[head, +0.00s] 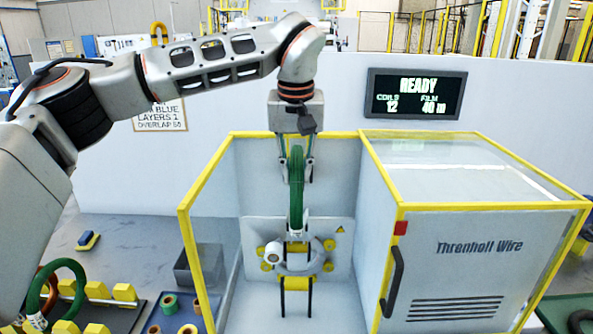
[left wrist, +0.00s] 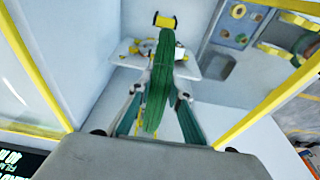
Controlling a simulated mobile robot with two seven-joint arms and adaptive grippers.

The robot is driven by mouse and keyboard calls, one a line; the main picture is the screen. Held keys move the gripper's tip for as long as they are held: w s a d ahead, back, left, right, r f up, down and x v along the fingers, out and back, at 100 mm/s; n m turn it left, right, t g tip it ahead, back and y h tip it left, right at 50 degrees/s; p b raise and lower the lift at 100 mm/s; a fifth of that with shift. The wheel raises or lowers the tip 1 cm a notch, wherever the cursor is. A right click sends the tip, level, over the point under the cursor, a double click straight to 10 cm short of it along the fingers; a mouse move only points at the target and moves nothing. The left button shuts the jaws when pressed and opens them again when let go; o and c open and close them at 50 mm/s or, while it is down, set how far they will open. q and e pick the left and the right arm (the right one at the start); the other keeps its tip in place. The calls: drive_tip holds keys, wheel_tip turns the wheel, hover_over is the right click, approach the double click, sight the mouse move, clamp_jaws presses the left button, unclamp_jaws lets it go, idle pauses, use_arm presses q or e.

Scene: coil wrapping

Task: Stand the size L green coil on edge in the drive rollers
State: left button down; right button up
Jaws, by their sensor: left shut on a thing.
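The green coil (head: 296,190) hangs upright, seen nearly edge-on, with a white tag at its lower end. My left gripper (head: 297,163) points down and is shut on its upper part. The drive rollers (head: 268,248) are yellow and sit on a light plate in the open bay of the machine. In the head view the coil's lower end overlaps the top of the roller plate; I cannot tell if it touches. The left wrist view shows the coil (left wrist: 160,90) between the fingers, with the roller plate beyond. My right gripper is not in view.
A yellow-edged frame (head: 211,180) bounds the bay on the left. A closed cabinet (head: 470,260) with a dark handle stands on the right. Another green coil (head: 77,270) stands in a yellow-blocked rack at lower left. A screen (head: 416,94) reads READY, coils 12, film 40 m.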

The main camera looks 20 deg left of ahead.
use_arm(q)
drive_tip(key=shift+r, duration=0.1)
drive_tip(key=shift+x, duration=0.9)
drive_tip(key=shift+s+f+b, duration=0.15)
drive_tip(key=shift+f+b, duration=0.25)
drive_tip(key=shift+f, duration=0.3)
drive_tip(key=shift+s+b+x, duration=0.15)
drive_tip(key=shift+b+x, duration=0.05)
drive_tip(key=shift+x, duration=0.6)
drive_tip(key=shift+s+b+x, duration=0.15)
drive_tip(key=shift+s+x, duration=0.05)
drive_tip(key=shift+x, duration=0.6)
drive_tip(key=shift+s+d+b+x, duration=0.1)
drive_tip(key=shift+s+b+x, duration=0.05)
drive_tip(key=shift+x, duration=0.5)
drive_tip(key=shift+s+d+b+x, duration=0.1)
drive_tip(key=shift+b+x, duration=0.05)
drive_tip(key=shift+x, duration=0.5)
drive_tip(key=shift+s+d+b+x, duration=0.1)
drive_tip(key=shift+s+b+x, duration=0.05)
drive_tip(key=shift+x, duration=1.35)
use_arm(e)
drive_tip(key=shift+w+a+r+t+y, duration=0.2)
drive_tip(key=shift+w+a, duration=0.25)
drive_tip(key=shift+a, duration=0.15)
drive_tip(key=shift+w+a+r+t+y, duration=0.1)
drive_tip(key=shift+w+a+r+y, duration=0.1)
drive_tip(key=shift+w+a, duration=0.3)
